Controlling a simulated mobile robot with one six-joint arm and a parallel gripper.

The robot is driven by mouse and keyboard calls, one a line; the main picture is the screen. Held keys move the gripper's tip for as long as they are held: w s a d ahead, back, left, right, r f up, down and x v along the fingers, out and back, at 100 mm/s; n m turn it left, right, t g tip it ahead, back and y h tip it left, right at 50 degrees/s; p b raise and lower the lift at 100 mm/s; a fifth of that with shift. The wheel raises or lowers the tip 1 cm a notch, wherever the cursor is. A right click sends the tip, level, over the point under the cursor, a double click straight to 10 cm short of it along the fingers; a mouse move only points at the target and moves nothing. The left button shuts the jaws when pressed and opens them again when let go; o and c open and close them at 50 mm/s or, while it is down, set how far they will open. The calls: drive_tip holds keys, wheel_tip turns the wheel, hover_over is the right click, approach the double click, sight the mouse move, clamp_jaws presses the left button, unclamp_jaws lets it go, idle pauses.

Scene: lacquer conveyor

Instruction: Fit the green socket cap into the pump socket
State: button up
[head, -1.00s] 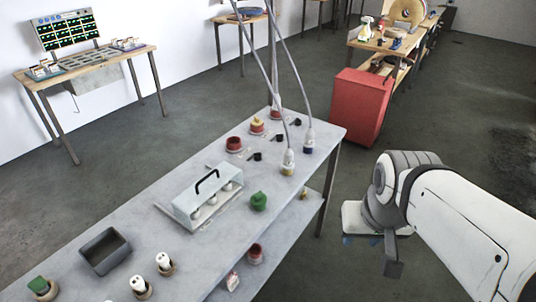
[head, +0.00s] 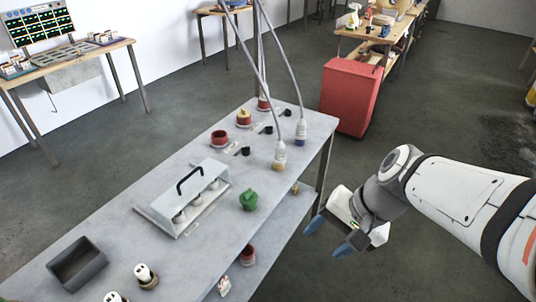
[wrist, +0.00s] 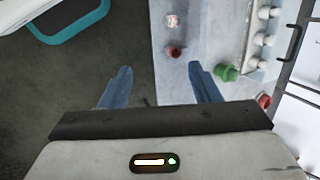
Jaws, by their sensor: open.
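The green cap (head: 249,200), rounded with a raised top, stands on the grey table near its right edge. It also shows in the wrist view (wrist: 227,72), just right of one finger. My gripper (head: 331,237) is open and empty, with blue fingers, off the right side of the table and apart from the cap. In the wrist view my gripper (wrist: 160,74) has its fingers spread wide with nothing between them. I cannot tell which fitting is the pump socket.
A clear cover with a black handle (head: 190,181) stands left of the cap. Behind are red pots (head: 220,139) and hanging hose nozzles (head: 279,158). A dark grey bin (head: 77,264) and white plugs (head: 146,275) stand at front left. A lower shelf holds a red pot (head: 247,255).

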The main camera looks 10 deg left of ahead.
drive_tip(key=w+a+f+m+y+b, duration=0.25)
drive_tip(key=a+f+y+b, duration=0.2)
drive_tip(key=a, duration=0.25)
drive_tip(key=m+t+y+b, duration=0.7)
drive_tip(key=m+b, duration=0.3)
drive_tip(key=m, duration=0.6)
approach(249, 193)
drive_tip(key=x, duration=0.4)
drive_tip(key=shift+a, duration=0.2)
drive_tip(key=shift+w+a, duration=0.15)
drive_tip(key=shift+w, duration=0.05)
drive_tip(key=x, duration=0.7)
drive_tip(key=shift+a, duration=0.2)
drive_tip(key=c, duration=1.1)
